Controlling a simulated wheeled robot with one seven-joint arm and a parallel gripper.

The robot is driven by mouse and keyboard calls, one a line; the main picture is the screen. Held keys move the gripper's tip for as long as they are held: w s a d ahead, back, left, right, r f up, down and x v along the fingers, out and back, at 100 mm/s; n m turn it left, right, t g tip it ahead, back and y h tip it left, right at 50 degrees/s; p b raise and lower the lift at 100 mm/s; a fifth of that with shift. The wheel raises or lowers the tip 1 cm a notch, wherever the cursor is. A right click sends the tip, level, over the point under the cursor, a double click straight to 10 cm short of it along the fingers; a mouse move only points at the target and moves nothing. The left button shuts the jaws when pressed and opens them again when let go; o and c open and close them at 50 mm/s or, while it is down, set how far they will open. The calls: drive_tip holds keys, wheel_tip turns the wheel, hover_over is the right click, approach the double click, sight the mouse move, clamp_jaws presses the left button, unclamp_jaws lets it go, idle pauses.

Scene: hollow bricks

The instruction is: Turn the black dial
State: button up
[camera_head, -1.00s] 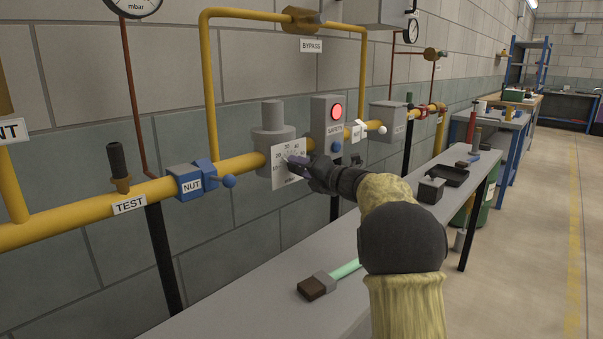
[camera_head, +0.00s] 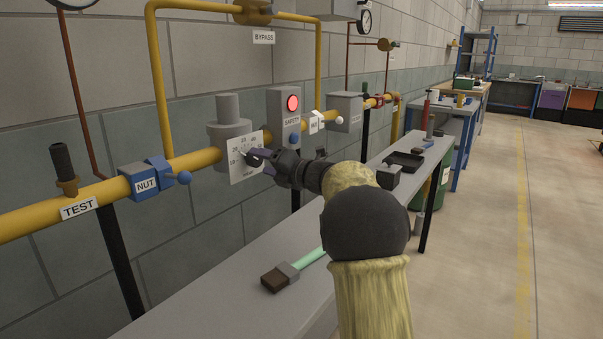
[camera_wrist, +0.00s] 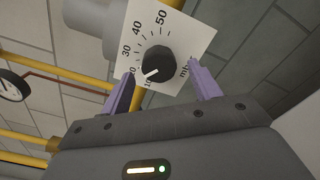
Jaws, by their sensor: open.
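The black dial (camera_wrist: 158,63) is a round knob with a white pointer mark, on a white scale plate (camera_wrist: 185,30) printed with numbers up to 50. Its mark points to the low end of the scale, near 10. My gripper (camera_head: 250,156) is in front of the plate. In the wrist view the open purple fingers of my gripper (camera_wrist: 163,88) stand left and right of the dial, apart from it, with nothing between them.
A grey bench (camera_head: 215,312) runs below the pipe, with a brush (camera_head: 281,277) lying on it. A grey safety box (camera_head: 283,115) with a lit red lamp is just right of the regulator.

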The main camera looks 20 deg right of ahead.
drive_tip(key=p+v, duration=0.1)
drive_tip(key=v, duration=1.4)
